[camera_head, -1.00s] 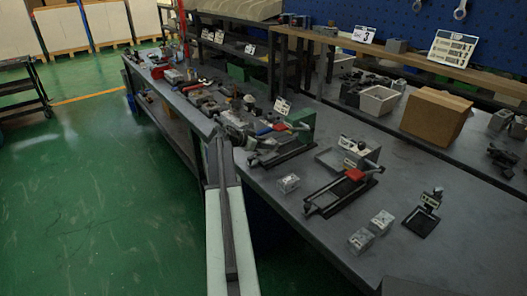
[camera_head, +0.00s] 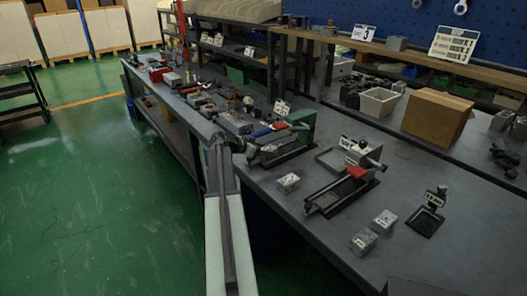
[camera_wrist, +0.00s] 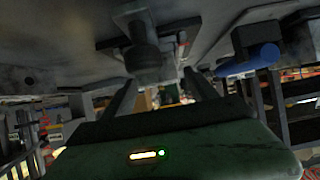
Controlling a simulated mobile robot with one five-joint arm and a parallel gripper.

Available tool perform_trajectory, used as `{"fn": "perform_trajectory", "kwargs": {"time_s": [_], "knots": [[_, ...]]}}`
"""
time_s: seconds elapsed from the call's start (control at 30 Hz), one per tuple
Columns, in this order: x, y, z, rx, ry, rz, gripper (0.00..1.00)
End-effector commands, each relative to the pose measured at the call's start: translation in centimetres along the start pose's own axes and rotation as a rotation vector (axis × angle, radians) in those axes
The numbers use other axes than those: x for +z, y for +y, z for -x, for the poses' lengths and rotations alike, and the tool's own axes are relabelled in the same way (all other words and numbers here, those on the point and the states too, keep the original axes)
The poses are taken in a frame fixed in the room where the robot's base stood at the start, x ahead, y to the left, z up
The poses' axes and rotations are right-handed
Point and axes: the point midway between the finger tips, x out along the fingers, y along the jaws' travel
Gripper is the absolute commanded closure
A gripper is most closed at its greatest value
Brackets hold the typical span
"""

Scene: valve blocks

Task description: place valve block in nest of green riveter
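Several small grey valve blocks stand on the bench: one (camera_head: 289,182) left of the red-handled press, and two more, a rear one (camera_head: 382,222) and a front one (camera_head: 363,241), near the front edge. The green riveter (camera_head: 303,122) has a green body and a dark base, and stands behind the first block. My arm reaches up from the bottom centre to the bench's left edge; its end is hard to make out in the head view. In the wrist view my gripper (camera_wrist: 162,88) shows two dark fingers apart, with no block visible between them. The riveter's nest cannot be made out.
A red-handled press (camera_head: 350,180) and a small black stand (camera_head: 430,215) are on the bench right of the riveter. A cardboard box (camera_head: 437,117) and a white bin (camera_head: 379,102) stand behind. Tools crowd the far bench. The wrist view shows a blue handle (camera_wrist: 248,60) at right.

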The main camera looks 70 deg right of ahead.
Motion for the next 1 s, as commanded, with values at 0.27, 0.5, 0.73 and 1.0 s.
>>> {"fn": "perform_trajectory", "kwargs": {"time_s": [0.27,0.5,0.73,1.0], "knots": [[-0.5,0.0,1.5,-0.003,0.000,0.002,0.33],[-0.8,0.1,7.6,-0.003,0.001,0.003,0.33],[-0.5,0.0,11.6,-0.003,0.000,0.002,0.33],[-0.2,-0.1,12.3,-0.001,0.000,0.000,0.33]]}}
